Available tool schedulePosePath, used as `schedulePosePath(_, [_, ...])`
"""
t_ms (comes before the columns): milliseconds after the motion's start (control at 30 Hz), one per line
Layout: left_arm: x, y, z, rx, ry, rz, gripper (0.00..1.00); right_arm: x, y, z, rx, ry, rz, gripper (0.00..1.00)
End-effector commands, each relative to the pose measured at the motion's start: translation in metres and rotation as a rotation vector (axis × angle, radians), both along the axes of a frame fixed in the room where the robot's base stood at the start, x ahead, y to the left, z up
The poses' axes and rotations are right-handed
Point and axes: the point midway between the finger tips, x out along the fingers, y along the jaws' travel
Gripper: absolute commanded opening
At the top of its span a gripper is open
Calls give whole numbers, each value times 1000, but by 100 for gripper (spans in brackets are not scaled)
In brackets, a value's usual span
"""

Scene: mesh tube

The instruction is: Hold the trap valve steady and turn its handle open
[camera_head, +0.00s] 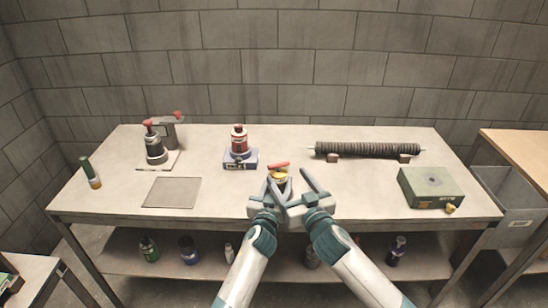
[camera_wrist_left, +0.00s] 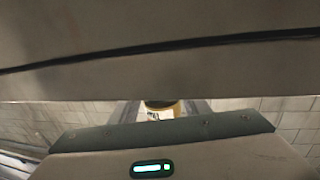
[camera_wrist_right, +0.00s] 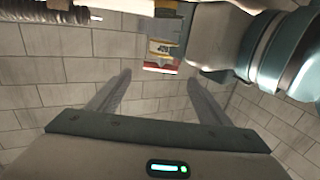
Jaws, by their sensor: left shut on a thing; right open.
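The trap valve (camera_head: 280,178) has a yellow body and a red handle (camera_head: 278,165), which lies roughly crosswise in the head view. My left gripper (camera_head: 278,188) is shut on the valve and holds it above the front middle of the table. The valve's yellow and dark end also shows between the left fingers in the left wrist view (camera_wrist_left: 161,106). My right gripper (camera_head: 291,178) is open close beside the left one. In the right wrist view the red handle (camera_wrist_right: 160,69) appears between its spread fingertips; contact cannot be told. The grippers partly hide the valve in the head view.
A ribbed dark tube (camera_head: 367,149) rests on two blocks at the back right.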

Motion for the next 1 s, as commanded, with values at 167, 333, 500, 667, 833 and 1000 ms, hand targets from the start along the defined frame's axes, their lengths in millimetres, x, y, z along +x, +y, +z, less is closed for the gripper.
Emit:
schedulePosePath(167, [0,0,0,0,0,0,16,7,3,1,-1,-1,0,72])
schedulePosePath(333, [0,0,0,0,0,0,16,23,10,1,-1,-3,1,72])
schedulePosePath(500, [0,0,0,0,0,0,16,45,19,1,-1,-3,1,72])
schedulePosePath(667, [0,0,0,0,0,0,16,69,29,1,-2,-3,0,72])
schedulePosePath(833, [0,0,0,0,0,0,16,89,38,1,-2,-2,1,72])
schedulePosePath(1000, [0,0,0,0,0,0,16,103,44,0,-1,-2,1,72])
